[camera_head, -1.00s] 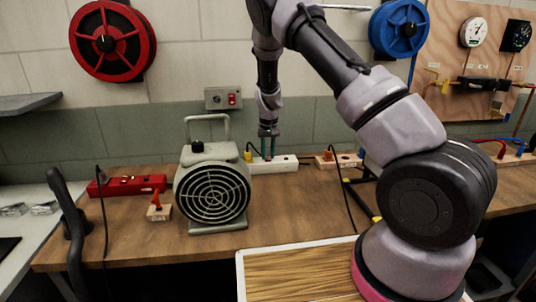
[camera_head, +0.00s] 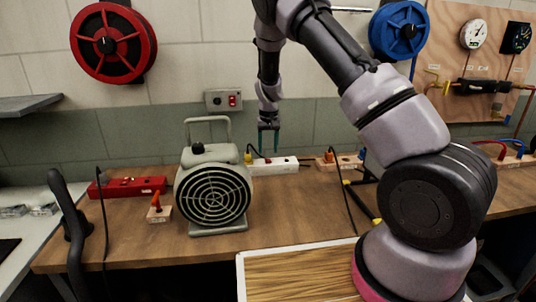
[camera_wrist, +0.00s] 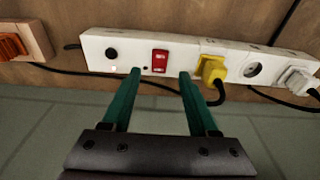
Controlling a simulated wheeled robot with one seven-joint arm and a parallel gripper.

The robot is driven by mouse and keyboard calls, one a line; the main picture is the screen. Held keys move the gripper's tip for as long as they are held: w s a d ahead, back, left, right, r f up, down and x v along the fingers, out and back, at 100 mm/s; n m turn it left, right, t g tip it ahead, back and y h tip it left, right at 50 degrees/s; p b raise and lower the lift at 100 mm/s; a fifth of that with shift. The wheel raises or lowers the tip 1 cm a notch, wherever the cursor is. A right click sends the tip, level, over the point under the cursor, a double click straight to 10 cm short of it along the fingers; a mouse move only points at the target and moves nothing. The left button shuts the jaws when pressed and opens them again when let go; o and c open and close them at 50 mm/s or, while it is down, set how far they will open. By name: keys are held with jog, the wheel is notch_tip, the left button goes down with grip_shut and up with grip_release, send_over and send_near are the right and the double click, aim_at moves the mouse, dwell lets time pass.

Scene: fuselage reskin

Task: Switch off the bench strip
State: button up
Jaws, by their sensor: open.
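The white bench strip (camera_head: 275,165) lies at the back of the wooden bench, right of the grey fan unit. In the wrist view the strip (camera_wrist: 133,58) shows a red rocker switch (camera_wrist: 160,61), a black round knob (camera_wrist: 112,53), a yellow plug (camera_wrist: 212,70) and a white plug (camera_wrist: 296,80). I cannot tell which way the rocker is set. My gripper (camera_head: 268,152) is above the strip, pointing down. Its two green fingers (camera_wrist: 160,75) are open and empty, one either side of the switch in the wrist view, and appear clear of it.
The grey fan unit (camera_head: 215,192) stands left of the strip. A red strip (camera_head: 130,187) and an orange switch block (camera_head: 158,209) lie further left. Another block with an orange plug (camera_head: 340,161) is to the right. A wall box (camera_head: 223,99) hangs behind. Cables cross the bench.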

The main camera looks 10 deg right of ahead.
notch_tip(320, 180, up, 7)
jog(key=s, duration=0.1)
jog(key=shift+r, duration=0.1)
notch_tip(320, 180, up, 11)
jog(key=m+y, duration=0.1)
jog(key=y, duration=0.1)
send_over(269, 161)
jog(key=s+d, duration=0.3)
jog(key=s, duration=0.2)
jog(key=s+d+r+m+t, duration=0.2)
jog(key=s+d+r, duration=0.2)
jog(key=s+r, duration=0.75)
jog(key=s+d+r+t, duration=0.1)
jog(key=s+r, duration=0.1)
jog(key=s, duration=0.8)
jog(key=s+d+r+m+t, duration=0.1)
jog(key=s+d+r+t, duration=0.1)
jog(key=s, duration=0.8)
jog(key=shift+d+r+t, duration=0.25)
jog(key=shift+r+t, duration=0.05)
jog(key=shift+r, duration=0.3)
jog(key=shift+c, duration=0.3)
